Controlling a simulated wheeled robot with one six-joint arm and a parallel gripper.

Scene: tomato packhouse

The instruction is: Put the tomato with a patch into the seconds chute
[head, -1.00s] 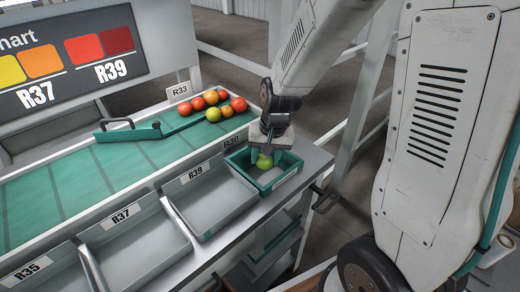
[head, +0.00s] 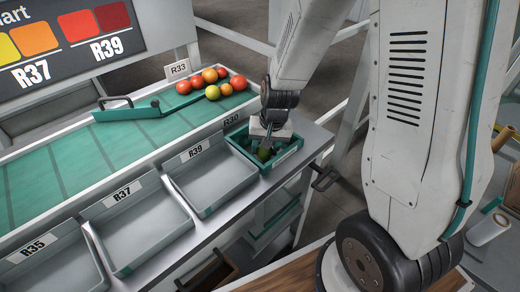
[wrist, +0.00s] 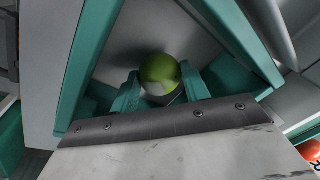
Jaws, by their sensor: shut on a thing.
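My gripper (head: 263,150) is shut on a green tomato (wrist: 158,70), with one teal finger on each side of it. In the head view the tomato (head: 264,155) is low inside a green-rimmed bin (head: 294,158) at the end of the counter, mostly hidden by my gripper. In the wrist view the bin's teal walls (wrist: 90,60) surround it. No seconds chute label is readable.
Grey trays marked R39 (head: 240,186), R37 (head: 183,226) and R35 (head: 92,282) run left along the counter. Several red, orange and yellow tomatoes (head: 221,75) rest on the green belt (head: 60,170) behind a teal diverter bar (head: 125,113). A dark handle (head: 325,178) juts from the counter's right end.

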